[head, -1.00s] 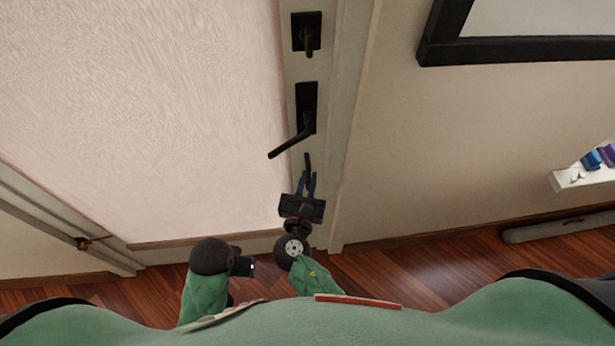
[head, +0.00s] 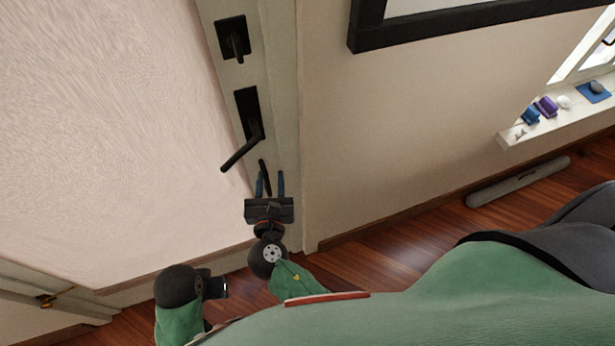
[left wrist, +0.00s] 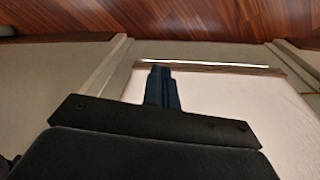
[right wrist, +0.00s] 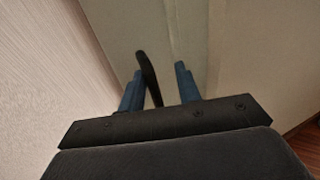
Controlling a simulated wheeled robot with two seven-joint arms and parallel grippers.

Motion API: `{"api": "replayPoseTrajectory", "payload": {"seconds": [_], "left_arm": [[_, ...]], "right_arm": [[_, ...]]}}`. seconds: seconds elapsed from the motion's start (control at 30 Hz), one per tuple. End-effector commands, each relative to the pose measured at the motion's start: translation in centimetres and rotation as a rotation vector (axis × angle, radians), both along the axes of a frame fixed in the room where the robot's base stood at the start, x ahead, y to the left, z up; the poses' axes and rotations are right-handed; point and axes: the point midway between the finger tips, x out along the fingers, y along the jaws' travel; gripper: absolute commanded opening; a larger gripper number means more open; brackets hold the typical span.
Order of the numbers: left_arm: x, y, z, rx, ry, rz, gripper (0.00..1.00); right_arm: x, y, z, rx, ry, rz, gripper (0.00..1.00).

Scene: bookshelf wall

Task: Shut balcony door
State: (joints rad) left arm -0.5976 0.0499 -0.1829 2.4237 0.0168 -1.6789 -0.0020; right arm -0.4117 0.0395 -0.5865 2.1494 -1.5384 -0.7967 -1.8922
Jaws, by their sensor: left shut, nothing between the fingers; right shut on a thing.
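The balcony door (head: 110,140) is a large pale panel with a light edge strip. It carries a black lock plate (head: 232,38) and a black lever handle (head: 241,150). Just below the lever, my right gripper (head: 270,184) has its blue fingers around a slim black bar (head: 263,172). In the right wrist view the bar (right wrist: 149,76) stands between the fingers, closer to the left one. What the bar is fixed to is unclear. My left gripper (left wrist: 160,86) is shut and empty, low in front of the door. Whether the door is flush with its frame cannot be told.
Beige wall (head: 400,140) runs right of the door, with a black-framed picture (head: 450,25) above. A white sill (head: 555,125) with small objects and a grey bar (head: 520,182) on the floor are at right. Wooden floor (head: 390,240) is clear there.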

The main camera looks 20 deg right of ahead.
Motion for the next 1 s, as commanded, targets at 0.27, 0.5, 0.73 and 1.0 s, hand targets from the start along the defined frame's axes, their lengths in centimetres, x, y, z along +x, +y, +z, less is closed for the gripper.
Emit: {"api": "replayPoseTrajectory", "payload": {"seconds": [0.27,0.5,0.73,1.0], "left_arm": [[-0.4,0.0,1.8,-0.008,-0.009,0.002,0.00],[-0.9,-0.6,0.7,-0.019,-0.009,-0.004,0.00],[-0.1,-0.7,0.4,-0.022,-0.023,-0.006,0.00],[-0.3,-0.9,0.4,-0.024,-0.023,-0.010,0.00]], "right_arm": [[-2.6,-4.3,4.6,0.004,-0.026,-0.008,0.74],[-4.7,-7.2,6.5,0.004,-0.021,-0.006,0.17],[-5.7,-8.6,7.3,0.003,-0.017,-0.005,0.17],[-5.8,-8.8,7.4,0.004,-0.017,-0.005,0.17]]}}
